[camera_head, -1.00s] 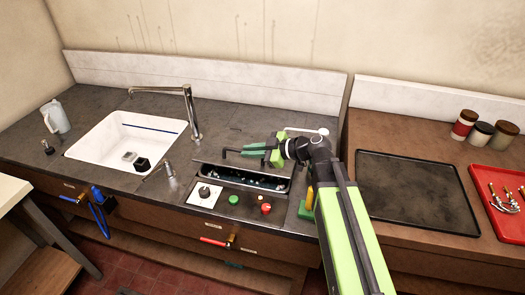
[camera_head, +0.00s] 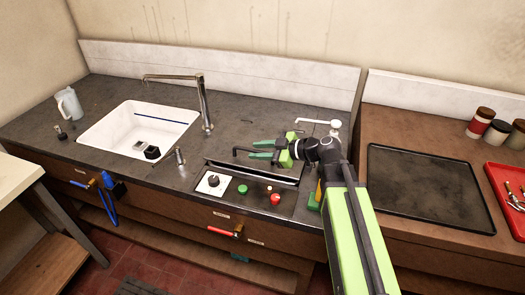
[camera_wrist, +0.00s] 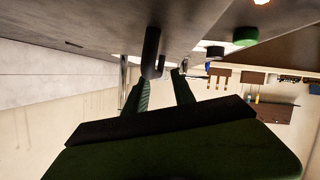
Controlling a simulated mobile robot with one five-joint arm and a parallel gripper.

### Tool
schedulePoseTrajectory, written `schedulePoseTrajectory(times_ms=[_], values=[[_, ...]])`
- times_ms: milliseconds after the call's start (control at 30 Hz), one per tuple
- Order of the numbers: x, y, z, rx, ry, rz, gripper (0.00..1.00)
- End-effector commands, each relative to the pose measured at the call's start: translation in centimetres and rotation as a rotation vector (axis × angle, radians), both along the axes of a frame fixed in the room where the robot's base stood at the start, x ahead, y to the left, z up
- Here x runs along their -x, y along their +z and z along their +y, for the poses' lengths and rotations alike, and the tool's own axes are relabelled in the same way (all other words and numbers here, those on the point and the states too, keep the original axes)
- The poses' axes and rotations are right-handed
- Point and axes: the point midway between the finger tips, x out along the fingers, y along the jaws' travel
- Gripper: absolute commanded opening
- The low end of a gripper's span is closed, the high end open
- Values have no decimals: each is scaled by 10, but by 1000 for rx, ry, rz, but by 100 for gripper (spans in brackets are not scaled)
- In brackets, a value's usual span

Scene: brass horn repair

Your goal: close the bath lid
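The bath lid (camera_head: 276,177) is a dark flat panel over the bath in the counter, tilted low over the opening in the head view. The bath interior is mostly hidden.
The panel in front of the bath carries a white square with a knob (camera_head: 213,183), a green button (camera_head: 242,189) and a red knob (camera_head: 275,199). A sink (camera_head: 140,128) with a tall faucet lies left, a black tray (camera_head: 425,187) right.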

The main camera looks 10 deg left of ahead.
Motion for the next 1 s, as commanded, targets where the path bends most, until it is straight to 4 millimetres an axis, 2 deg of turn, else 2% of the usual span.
schedulePoseTrajectory(times_ms=[300,433,567,800,1000], values=[[-2,0,-4,3,-6,-2,34],[2,8,-16,2,-9,-2,34],[11,22,-45,2,-12,-1,34],[29,47,-107,2,-11,-1,34],[40,60,-144,3,-9,-1,34]])
